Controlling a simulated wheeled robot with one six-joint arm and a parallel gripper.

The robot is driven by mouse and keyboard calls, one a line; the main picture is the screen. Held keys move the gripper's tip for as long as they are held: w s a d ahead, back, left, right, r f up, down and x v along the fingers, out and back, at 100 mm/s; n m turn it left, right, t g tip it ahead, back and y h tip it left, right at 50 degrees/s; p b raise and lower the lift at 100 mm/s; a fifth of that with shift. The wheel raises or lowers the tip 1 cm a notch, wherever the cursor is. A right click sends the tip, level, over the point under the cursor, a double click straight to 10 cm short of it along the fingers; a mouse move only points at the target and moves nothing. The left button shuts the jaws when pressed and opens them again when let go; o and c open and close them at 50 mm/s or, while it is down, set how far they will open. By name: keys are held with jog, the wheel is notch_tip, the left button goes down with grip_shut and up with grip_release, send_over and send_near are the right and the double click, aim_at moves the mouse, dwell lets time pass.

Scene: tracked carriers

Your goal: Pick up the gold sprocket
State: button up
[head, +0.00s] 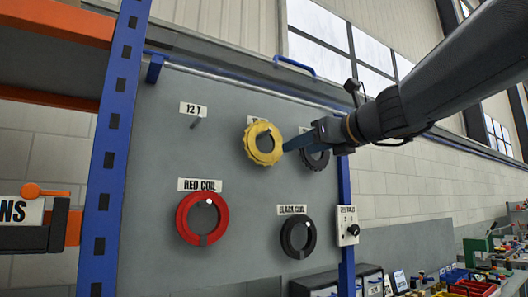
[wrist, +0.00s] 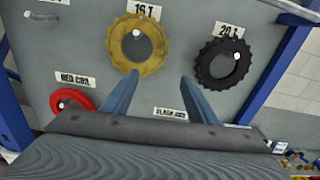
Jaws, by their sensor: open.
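The gold sprocket (head: 262,159) is a toothed yellow ring hanging on a peg of the grey board. In the wrist view the gold sprocket (wrist: 119,50) hangs under the 16 T label, with the peg's pale end showing in its hole. I cannot tell how far the fingertips are from the board.
A black sprocket (wrist: 203,66) hangs to the right under 20 T. An empty peg (head: 195,123) is under 12 T. A red coil (head: 183,222) and a black coil (head: 288,242) hang below. A blue post (head: 108,150) stands left of the board (head: 225,160).

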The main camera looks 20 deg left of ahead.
aim_at(279, 147)
jog(key=shift+m+y, duration=0.3)
jog(key=w+a+p, duration=0.1)
jog(key=a, duration=0.1)
jog(key=w+a+r+p, duration=0.1)
jog(key=w+a, duration=0.1)
jog(key=w+a+r+p, duration=0.1)
jog(key=a, duration=0.1)
jog(key=shift+w+a, duration=0.25)
jog(key=shift+w, duration=0.05)
jog(key=shift+f, duration=0.1)
grip_shut()
